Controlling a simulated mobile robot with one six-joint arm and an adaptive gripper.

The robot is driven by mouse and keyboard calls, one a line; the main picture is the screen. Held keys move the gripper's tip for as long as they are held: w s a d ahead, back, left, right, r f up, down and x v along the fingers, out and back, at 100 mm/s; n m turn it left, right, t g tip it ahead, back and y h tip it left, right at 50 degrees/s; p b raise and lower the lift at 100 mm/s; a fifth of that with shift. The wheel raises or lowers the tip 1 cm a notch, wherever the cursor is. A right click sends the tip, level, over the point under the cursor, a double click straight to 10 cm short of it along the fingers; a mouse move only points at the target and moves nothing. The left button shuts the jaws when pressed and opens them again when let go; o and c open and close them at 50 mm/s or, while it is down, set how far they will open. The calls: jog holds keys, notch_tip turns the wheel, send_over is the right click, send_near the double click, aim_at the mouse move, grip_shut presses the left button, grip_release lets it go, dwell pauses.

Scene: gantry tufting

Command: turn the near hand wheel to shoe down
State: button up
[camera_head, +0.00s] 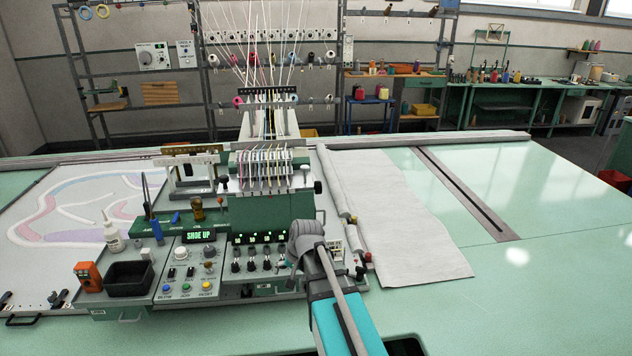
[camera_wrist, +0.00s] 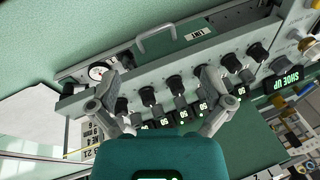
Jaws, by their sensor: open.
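My gripper (camera_head: 304,238) is above the right end of the control panel in the head view. In the wrist view my gripper (camera_wrist: 155,78) has its two grey fingers spread wide, with nothing held between them. A row of black knobs (camera_wrist: 174,83) lies beyond and between the fingers; I see no finger clearly touching one. I cannot pick out the near hand wheel with certainty; my gripper and arm hide part of the panel. The green display (camera_head: 199,236) reads SHOE UP, and the display also shows in the wrist view (camera_wrist: 286,79).
A black bin (camera_head: 129,277), an orange device (camera_head: 88,276) and a white bottle (camera_head: 113,236) stand left of the panel. A white cloth (camera_head: 415,225) lies to the right. The green table (camera_head: 550,290) is clear further right. Threads run up behind the machine head (camera_head: 265,165).

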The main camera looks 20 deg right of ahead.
jog(key=w+d+r+m+t+p, duration=0.4)
jog(key=w+d+r+m+p, duration=0.2)
jog(key=w+d+r+m, duration=0.5)
jog(key=m+t+p, duration=0.2)
jog(key=t+p, duration=0.1)
send_near(321, 186)
jog(key=shift+s+d+r, duration=0.25)
jog(key=shift+s+r, duration=0.05)
jog(key=shift+s, duration=0.25)
jog(key=b+x, duration=0.9)
jog(key=x, duration=0.4)
jog(key=shift+w+a+f, duration=0.1)
jog(key=shift+w+a, duration=0.05)
jog(key=shift+w, duration=0.3)
